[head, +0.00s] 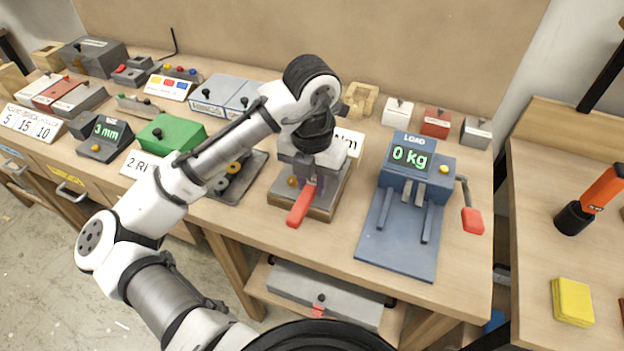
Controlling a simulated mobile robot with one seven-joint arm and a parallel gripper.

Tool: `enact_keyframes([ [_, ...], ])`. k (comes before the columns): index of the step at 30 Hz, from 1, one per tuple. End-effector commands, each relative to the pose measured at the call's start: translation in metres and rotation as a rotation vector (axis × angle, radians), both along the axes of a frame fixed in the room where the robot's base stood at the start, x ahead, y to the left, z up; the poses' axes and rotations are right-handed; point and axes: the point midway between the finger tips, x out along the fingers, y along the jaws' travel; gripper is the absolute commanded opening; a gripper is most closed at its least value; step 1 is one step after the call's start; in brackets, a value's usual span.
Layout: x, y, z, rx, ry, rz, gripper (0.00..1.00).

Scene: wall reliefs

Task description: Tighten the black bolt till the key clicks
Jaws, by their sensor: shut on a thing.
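The key (300,207) shows as a red handle that sticks out toward the front of a fixture (327,206) with a grey top and wooden base. My gripper (308,186) points down over this fixture and is shut on the key, close to the inner end of the red handle. My wrist and gripper cover most of the fixture's top. The black bolt is hidden, so I cannot tell how the key sits on it. A brass-coloured bolt head (292,181) shows at the fixture's left side. A white card ending in "Nm" (350,141) stands behind, partly hidden.
A blue load press (396,230) reading 0 kg, with a red-handled crank (472,220), stands to the right. A dark tray (243,187) with rings and a green box (172,133) are to the left. Bare bench (330,245) lies in front of the fixture.

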Motion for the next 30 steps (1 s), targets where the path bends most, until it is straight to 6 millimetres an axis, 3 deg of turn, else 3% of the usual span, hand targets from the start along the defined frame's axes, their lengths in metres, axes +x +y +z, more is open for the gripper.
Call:
enact_keyframes([
  [15,0.000,0.000,0.034,0.000,0.000,0.000,0.00],
  [30,0.000,0.000,0.035,0.000,0.000,0.000,0.00],
])
